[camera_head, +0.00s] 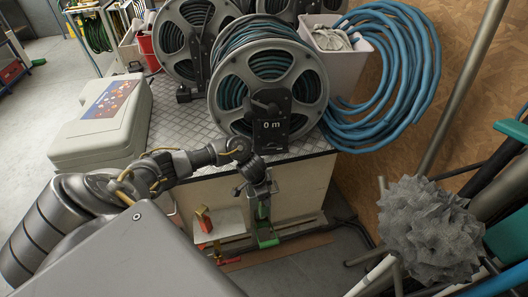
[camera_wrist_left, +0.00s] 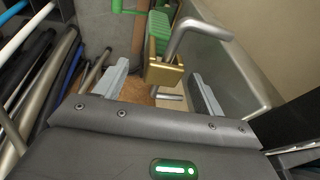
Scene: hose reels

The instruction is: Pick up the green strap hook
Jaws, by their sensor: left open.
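The green strap hook (camera_head: 265,233) is low in front of the cabinet, under my left gripper (camera_head: 260,190). In the left wrist view, the green strap (camera_wrist_left: 158,28) runs down to a brass-coloured block (camera_wrist_left: 164,72) with a bent grey metal rod (camera_wrist_left: 192,32). My left gripper (camera_wrist_left: 162,88) is open there, its two grey fingers apart on either side of the block. The block appears between them or just beyond; I cannot tell whether anything touches. My right gripper is not in view.
A hose reel (camera_head: 268,75) stands on the cabinet top above my left gripper. A blue hose coil (camera_head: 385,75) hangs on the right wall. A grey case (camera_head: 103,120) lies left. A spiky grey brush (camera_head: 430,228) and several poles stand right. A red-and-yellow item (camera_head: 204,220) is low, left of the gripper.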

